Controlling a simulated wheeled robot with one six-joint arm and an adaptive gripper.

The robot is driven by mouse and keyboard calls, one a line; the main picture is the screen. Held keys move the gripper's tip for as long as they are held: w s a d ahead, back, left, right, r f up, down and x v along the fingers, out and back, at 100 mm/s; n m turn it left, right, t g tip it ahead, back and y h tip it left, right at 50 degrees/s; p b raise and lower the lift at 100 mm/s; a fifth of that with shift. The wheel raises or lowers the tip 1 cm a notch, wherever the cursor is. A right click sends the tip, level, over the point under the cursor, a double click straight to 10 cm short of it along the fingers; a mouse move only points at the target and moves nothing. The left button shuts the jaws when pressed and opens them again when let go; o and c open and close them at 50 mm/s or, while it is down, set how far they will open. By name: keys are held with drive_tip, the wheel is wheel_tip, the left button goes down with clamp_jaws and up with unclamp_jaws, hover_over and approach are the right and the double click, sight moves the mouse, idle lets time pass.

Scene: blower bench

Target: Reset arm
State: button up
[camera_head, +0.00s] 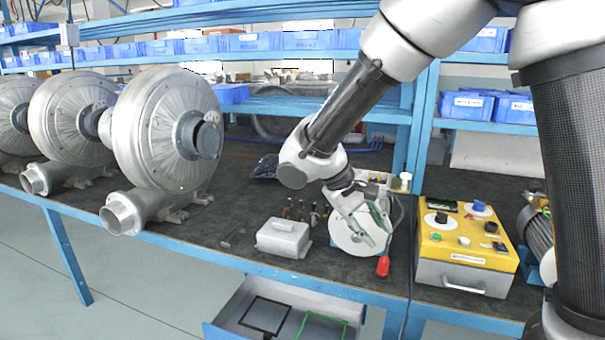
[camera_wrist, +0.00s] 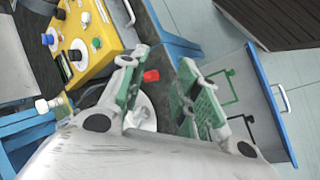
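My gripper (camera_head: 378,224) hangs over the front part of the dark workbench (camera_head: 245,200), above a round white disc-shaped thing (camera_head: 350,242). In the wrist view my gripper (camera_wrist: 168,75) has its two green-padded fingers spread apart. Nothing shows between the pads except the bench and a red piece behind them. The red piece (camera_head: 383,266) lies at the bench's front edge, below the fingers, and also shows in the wrist view (camera_wrist: 151,76). The arm reaches in from the upper right and bends down to the gripper.
Several grey blowers (camera_head: 168,130) stand at left. A grey box (camera_head: 283,238) sits left of the disc. A yellow control box (camera_head: 466,240) with knobs stands right. An open drawer (camera_head: 240,312) juts out below the bench. Blue shelves with bins (camera_head: 470,103) rise behind.

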drive_tip(key=s+d+r+m+y, duration=0.1)
drive_tip(key=s+d+r+y, duration=0.2)
drive_tip(key=d, duration=0.4)
drive_tip(key=s+d+r+m+y, duration=0.1)
drive_tip(key=s+d+r, duration=0.25)
drive_tip(key=d, duration=0.25)
drive_tip(key=s+d+r+m+t+y, duration=0.2)
drive_tip(key=s+d+r+t, duration=0.1)
drive_tip(key=s+d, duration=0.5)
drive_tip(key=shift+s+d+r+t+y, duration=0.25)
drive_tip(key=shift+s+r, duration=0.25)
drive_tip(key=shift+s, duration=0.65)
